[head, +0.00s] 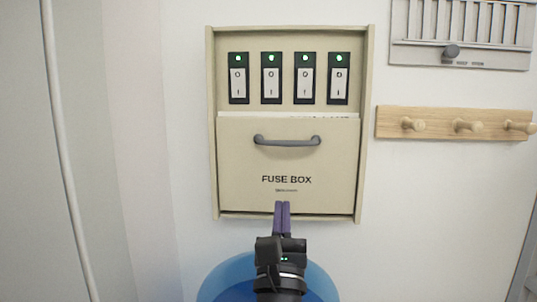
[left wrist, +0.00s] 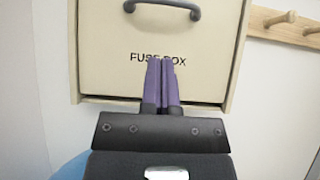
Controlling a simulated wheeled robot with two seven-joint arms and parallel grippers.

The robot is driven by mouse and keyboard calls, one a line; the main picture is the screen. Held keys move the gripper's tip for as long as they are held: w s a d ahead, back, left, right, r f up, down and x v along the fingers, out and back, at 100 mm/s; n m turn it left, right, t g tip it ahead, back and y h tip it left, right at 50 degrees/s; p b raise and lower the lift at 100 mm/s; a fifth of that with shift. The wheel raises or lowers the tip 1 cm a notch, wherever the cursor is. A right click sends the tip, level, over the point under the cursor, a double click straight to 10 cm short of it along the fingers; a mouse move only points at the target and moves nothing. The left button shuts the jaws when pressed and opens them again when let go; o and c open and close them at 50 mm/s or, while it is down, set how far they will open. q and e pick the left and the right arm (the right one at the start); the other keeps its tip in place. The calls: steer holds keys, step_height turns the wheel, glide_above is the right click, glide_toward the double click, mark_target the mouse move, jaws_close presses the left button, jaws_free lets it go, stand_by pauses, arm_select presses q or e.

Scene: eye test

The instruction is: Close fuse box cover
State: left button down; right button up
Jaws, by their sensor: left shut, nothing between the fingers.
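The beige fuse box (head: 368,130) hangs on the wall in the head view. Its cover (head: 240,165), marked FUSE BOX, stands over the lower part and has a grey handle (head: 287,141). Above the cover, several switches (head: 271,78) with green lights are exposed. My left gripper (head: 282,205) is shut and empty, its purple fingers in front of the cover's lower edge, below the lettering. The left wrist view shows the fingers (left wrist: 160,65) together over the lettering, below the handle (left wrist: 162,8). I cannot tell whether they touch the cover (left wrist: 105,70). My right gripper is not in view.
A wooden peg rail (head: 455,124) is on the wall to the right of the box. A grey vented panel (head: 460,32) is above it. A blue round object (head: 225,283) is below the box, partly hidden by my arm. A pale pipe (head: 62,150) runs down the left.

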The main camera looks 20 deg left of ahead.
mark_target(286, 162)
arm_select(q)
steer(key=shift+h, duration=0.3)
steer(key=p+x, duration=0.1)
steer(key=x, duration=0.3)
steer(key=p+x, duration=0.1)
steer(key=x, duration=0.4)
steer(key=shift+d+r, duration=0.1)
steer(key=shift+r, duration=0.35)
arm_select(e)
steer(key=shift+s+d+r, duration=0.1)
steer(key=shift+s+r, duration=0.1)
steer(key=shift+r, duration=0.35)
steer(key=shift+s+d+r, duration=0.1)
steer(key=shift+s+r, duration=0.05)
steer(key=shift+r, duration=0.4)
arm_select(q)
steer(key=shift+r, duration=0.1)
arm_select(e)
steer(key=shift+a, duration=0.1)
